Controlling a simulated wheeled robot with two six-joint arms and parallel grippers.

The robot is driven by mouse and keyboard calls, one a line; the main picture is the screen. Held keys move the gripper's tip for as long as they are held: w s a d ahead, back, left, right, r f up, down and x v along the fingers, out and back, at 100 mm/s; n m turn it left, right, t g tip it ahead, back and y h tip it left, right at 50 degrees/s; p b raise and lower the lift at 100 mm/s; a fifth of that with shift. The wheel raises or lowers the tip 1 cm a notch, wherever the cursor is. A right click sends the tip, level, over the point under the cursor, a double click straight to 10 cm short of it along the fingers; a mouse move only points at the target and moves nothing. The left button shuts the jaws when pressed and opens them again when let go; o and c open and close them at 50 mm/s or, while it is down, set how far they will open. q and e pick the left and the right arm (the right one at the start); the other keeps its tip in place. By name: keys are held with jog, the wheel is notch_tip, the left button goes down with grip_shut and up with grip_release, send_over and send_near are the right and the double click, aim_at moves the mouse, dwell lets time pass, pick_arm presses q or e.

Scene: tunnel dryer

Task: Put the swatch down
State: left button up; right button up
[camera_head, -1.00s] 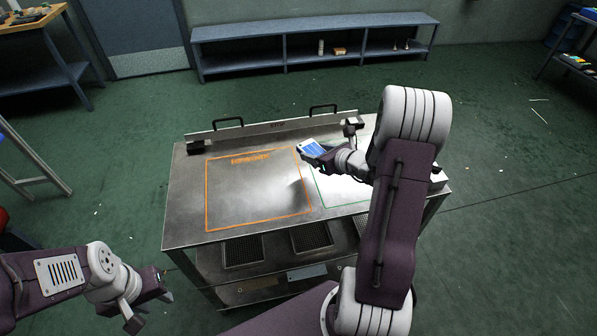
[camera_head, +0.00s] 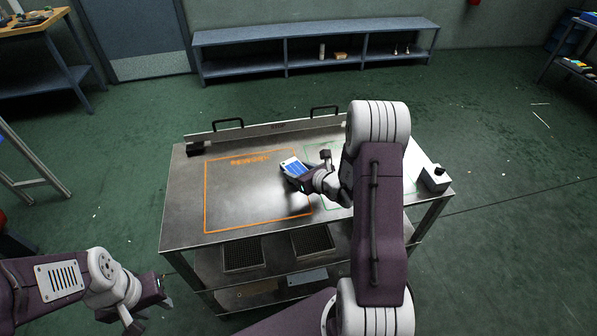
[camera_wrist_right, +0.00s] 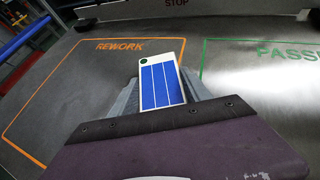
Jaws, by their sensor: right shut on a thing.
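The swatch (camera_head: 293,167) is a small white card with blue stripes. It also shows in the right wrist view (camera_wrist_right: 161,87), with a dark green dot in its upper left corner. My right gripper (camera_head: 298,175) is shut on its near end and holds it over the right side of the orange-outlined rework area (camera_head: 245,195), near the border with the green-outlined pass area (camera_wrist_right: 265,85). I cannot tell how high it is above the table. My left gripper (camera_head: 150,300) is at the lower left, away from the table; its finger gap is unclear.
The steel table (camera_head: 183,215) has two black handles at its back edge and a lower shelf with dark mesh trays (camera_head: 243,253). The rework area is otherwise bare.

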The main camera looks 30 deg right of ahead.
jog(key=shift+f, duration=0.1)
jog(key=o, duration=1.5)
